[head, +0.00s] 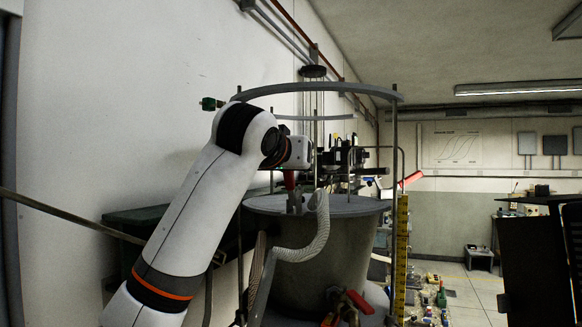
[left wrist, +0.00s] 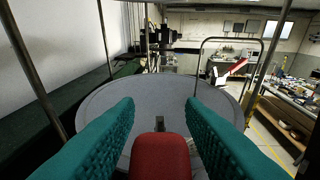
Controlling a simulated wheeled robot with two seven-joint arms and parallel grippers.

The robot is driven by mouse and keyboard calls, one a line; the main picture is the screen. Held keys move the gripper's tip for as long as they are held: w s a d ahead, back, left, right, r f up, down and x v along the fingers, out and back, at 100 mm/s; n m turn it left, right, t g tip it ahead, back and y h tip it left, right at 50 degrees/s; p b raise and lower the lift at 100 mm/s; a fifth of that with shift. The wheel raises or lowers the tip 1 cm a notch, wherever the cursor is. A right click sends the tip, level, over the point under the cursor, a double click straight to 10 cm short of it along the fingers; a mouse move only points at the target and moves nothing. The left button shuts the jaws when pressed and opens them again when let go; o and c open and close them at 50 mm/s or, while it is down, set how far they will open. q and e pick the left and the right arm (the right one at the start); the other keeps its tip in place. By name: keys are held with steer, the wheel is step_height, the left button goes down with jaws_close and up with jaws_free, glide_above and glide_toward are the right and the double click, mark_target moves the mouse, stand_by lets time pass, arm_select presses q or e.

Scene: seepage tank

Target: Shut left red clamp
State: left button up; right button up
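A red clamp handle (head: 290,180) shows below my left wrist at the left side of the grey tank's lid (head: 352,207). In the left wrist view this red handle (left wrist: 160,157) lies at the bottom centre, between the two teal fingers, with a dark metal piece at its far end. My left gripper (left wrist: 160,110) is open, its fingers on either side of the handle; I cannot tell whether they touch it. My right gripper is not in view.
A grey hoop (head: 368,88) on thin posts surrounds the space above the tank. A pale corrugated hose (head: 312,238) hangs at the tank's front left. A yellow ruler (head: 402,250) stands at the right. A red valve handle (head: 358,301) sits low in front.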

arm_select(q)
steer(key=shift+f, duration=0.1)
steer(key=shift+s+a+b, duration=0.1)
steer(key=shift+s+b, duration=0.4)
steer(key=shift+b, duration=0.1)
steer(key=b+v, duration=0.6)
steer(key=v, duration=0.5)
